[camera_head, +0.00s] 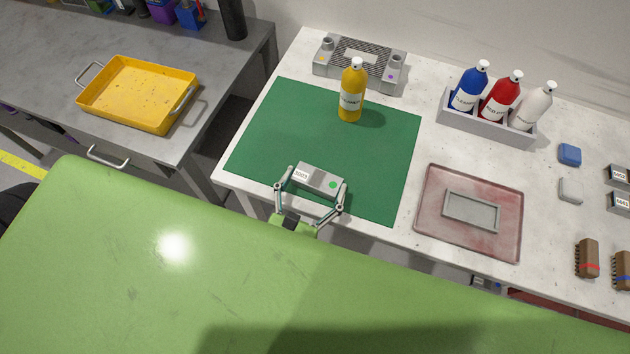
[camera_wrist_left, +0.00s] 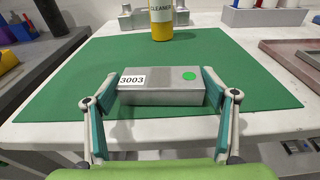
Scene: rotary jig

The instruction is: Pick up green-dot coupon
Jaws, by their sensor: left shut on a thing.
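The green-dot coupon (camera_head: 318,179) is a grey metal block with a white label reading 3003 and a green dot on its top. My left gripper (camera_head: 311,190) is shut on it, one finger at each short end, over the front part of the green mat. In the left wrist view the coupon (camera_wrist_left: 161,86) sits between the fingertips of my left gripper (camera_wrist_left: 161,95), label on the left and dot on the right. I cannot tell whether its underside touches the mat. My right gripper does not show.
A yellow cleaner bottle (camera_head: 351,92) stands on the green mat (camera_head: 270,130), before a grey slotted fixture (camera_head: 385,77). To the right are a reddish tray (camera_head: 430,215) with a grey frame, a rack (camera_head: 460,122) of bottles, and brushes (camera_head: 587,258). A yellow tray (camera_head: 125,93) lies on the left bench.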

